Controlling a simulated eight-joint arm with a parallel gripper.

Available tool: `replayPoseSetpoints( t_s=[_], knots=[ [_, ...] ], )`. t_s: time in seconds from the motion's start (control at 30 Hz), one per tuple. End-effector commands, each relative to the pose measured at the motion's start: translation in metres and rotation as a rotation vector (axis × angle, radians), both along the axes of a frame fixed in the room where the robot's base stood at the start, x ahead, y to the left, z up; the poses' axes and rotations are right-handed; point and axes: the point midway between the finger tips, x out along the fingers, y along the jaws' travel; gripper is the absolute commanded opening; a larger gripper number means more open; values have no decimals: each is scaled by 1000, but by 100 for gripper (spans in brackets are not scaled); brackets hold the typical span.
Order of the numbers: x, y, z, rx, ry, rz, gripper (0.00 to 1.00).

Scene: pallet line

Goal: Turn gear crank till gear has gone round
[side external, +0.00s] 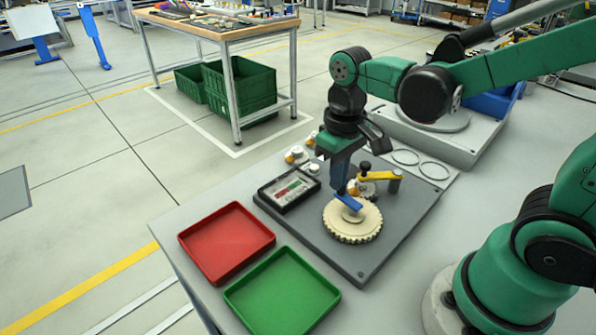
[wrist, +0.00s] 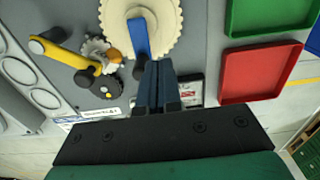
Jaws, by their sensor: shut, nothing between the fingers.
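A large cream toothed gear (side external: 352,228) lies flat on a grey base plate; it also shows in the wrist view (wrist: 170,25). A blue bar (side external: 349,203) lies across its top, with a dark knob at its outer end (wrist: 140,69). Beside it is a smaller pale gear (wrist: 97,49) near a yellow crank arm (side external: 380,176) with a black knob (side external: 366,167). My gripper (side external: 340,192) points down with blue fingers shut and empty. In the wrist view its fingertips (wrist: 159,64) are right beside the dark knob; I cannot tell whether they touch.
A red tray (side external: 212,218) and a green tray (side external: 240,300) lie at the table's front left. Ring outlines (side external: 405,157) mark the plate behind. Small knobs (side external: 296,152) stand near the panel.

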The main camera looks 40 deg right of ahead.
Motion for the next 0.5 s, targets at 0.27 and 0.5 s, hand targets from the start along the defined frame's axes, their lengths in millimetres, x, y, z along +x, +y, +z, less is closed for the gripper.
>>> replayPoseSetpoints(
  t_s=[0.27, 0.5],
  knots=[
    [0, 0, -8, 0, 0, 0, 0],
    [0, 0, -19, 0, 0, 0, 0]
  ],
)
